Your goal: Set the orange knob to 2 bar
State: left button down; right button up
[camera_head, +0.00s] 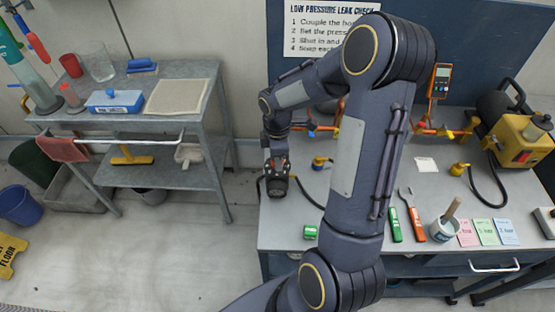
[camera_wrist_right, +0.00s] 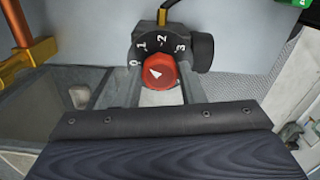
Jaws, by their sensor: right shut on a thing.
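The orange-red knob (camera_wrist_right: 160,76) sits in front of a black dial (camera_wrist_right: 160,44) marked 0, 1, 2 and 3 in the right wrist view. A white arrow is on its face. In the head view the right gripper (camera_head: 276,172) is small and dark at the bench's left end, and the knob is hard to make out there. My left gripper is not in view.
The bench (camera_head: 290,232) holds a green block (camera_head: 310,232), green and red-handled tools, a pot (camera_head: 444,229) and coloured cards (camera_head: 486,232). A yellow pump unit (camera_head: 525,140) stands at the right. A grey cart (camera_head: 215,120) stands left, with floor between.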

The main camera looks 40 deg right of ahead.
jog(key=m+b, duration=0.2)
jog(key=m, duration=0.3)
jog(key=shift+m, duration=0.3)
jog(key=shift+m+b, duration=0.6)
jog(key=shift+m, duration=1.7)
jog(key=o, duration=1)
notch_tip(320, 180, up, 8)
jog(key=shift+f, duration=0.1)
